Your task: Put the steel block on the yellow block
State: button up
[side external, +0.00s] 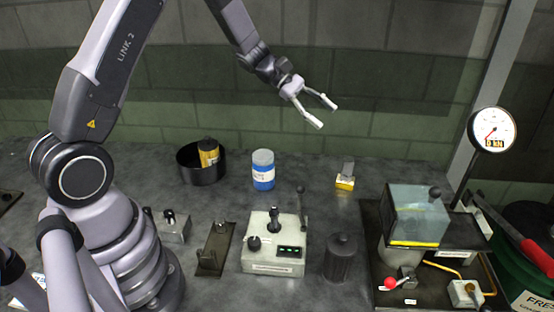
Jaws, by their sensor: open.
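A small yellow block (345,183) sits on the grey bench right of centre. A small grey steel block (348,169) stands upright on top of it, looking roughly centred towards its right side. My gripper (326,112) is open and empty, with its two fingers spread apart. It hangs in the air above and a little left of the blocks in the picture, clear of both. Nothing hides the blocks, but they are too small to show exactly how they touch.
A blue-and-white jar (263,172) and a black bowl (203,170) with a yellow-black can (208,152) stand left. A control box (272,245) and dark canister (341,258) are in front. A press with a clear guard (416,214) and a dial gauge (492,129) stand right.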

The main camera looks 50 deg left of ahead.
jog(key=s+d+r+m+g+y, duration=0.1)
jog(key=s+r+m+y, duration=0.1)
jog(key=s+r+m, duration=0.55)
jog(key=s+d+r+m+g+y, duration=0.1)
jog(key=s+r+m+g+y, duration=0.3)
jog(key=s, duration=0.7)
jog(key=s+a+r+m+t+y, duration=0.1)
jog(key=s+a+m+t+y, duration=0.1)
jog(key=s, duration=0.4)
jog(key=s+a+r+m+t+y, duration=0.1)
jog(key=s+a+m+t+y, duration=0.1)
jog(key=s, duration=0.5)
jog(key=a+m+t, duration=0.1)
jog(key=a+m, duration=0.1)
jog(key=shift+a+r+t+y, duration=0.4)
